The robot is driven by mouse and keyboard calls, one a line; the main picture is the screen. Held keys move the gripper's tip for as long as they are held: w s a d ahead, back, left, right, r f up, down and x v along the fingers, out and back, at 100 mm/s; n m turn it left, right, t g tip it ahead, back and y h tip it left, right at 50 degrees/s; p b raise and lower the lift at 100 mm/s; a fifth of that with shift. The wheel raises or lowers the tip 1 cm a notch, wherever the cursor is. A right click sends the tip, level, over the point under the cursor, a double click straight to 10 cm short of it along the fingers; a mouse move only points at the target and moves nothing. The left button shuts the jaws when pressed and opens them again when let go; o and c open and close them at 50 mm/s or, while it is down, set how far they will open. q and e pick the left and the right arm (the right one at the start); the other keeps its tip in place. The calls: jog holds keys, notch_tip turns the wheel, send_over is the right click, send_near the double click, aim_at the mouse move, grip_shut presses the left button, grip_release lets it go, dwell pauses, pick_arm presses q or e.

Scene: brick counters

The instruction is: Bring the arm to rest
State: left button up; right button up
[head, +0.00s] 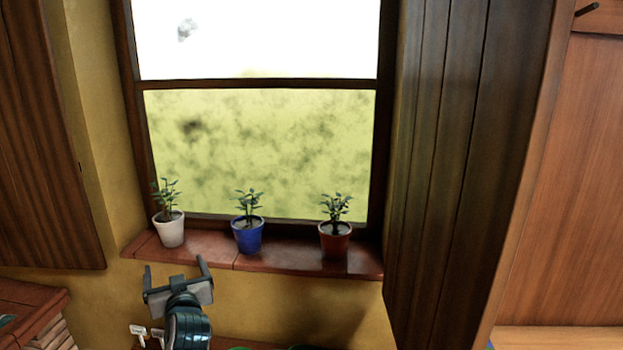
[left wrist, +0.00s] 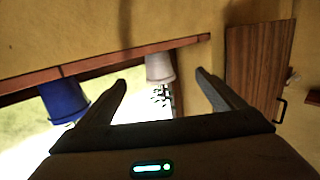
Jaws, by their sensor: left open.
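My left gripper (head: 176,274) is open and empty in the head view, raised in front of the wall just below the window sill. In the left wrist view its two fingers (left wrist: 163,86) stand wide apart. The white potted plant (left wrist: 160,68) shows between and beyond the fingers there, not held. The wrist picture appears upside down, with the pots hanging from the sill. My right gripper is in neither view.
The brick sill (head: 295,262) holds the white pot (head: 170,229), a blue pot (head: 247,236) and a red pot (head: 335,240), each with a plant. Dark wooden shutters (head: 460,150) flank the window. A brick counter (head: 28,300) is at lower left. A wooden cabinet door (left wrist: 258,65) shows in the wrist view.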

pick_arm(q)
jog(key=s+d+f+m+g+h, duration=0.2)
jog(key=s+f, duration=0.8)
jog(key=s+d+f+m+g+h, duration=0.1)
jog(key=s+d+f+g+h, duration=0.15)
jog(key=s+f, duration=0.8)
jog(key=s+d+f+m+g+h, duration=0.1)
jog(key=s+d+f+m+g, duration=0.15)
jog(key=s, duration=0.75)
jog(key=s+d+f+m+g+h, duration=0.1)
jog(key=s+d+f+g+h, duration=0.2)
jog(key=s, duration=0.6)
jog(key=s+d+f+m+g, duration=0.1)
jog(key=s+d+f, duration=0.25)
jog(key=s, duration=0.65)
notch_tip(320, 180, down, 29)
jog(key=s+g, duration=0.1)
jog(key=g, duration=0.1)
jog(key=s+a+f, duration=0.3)
jog(key=s+f, duration=1.3)
jog(key=s, duration=0.2)
jog(key=shift+f+g, duration=0.25)
jog(key=shift+g, duration=0.15)
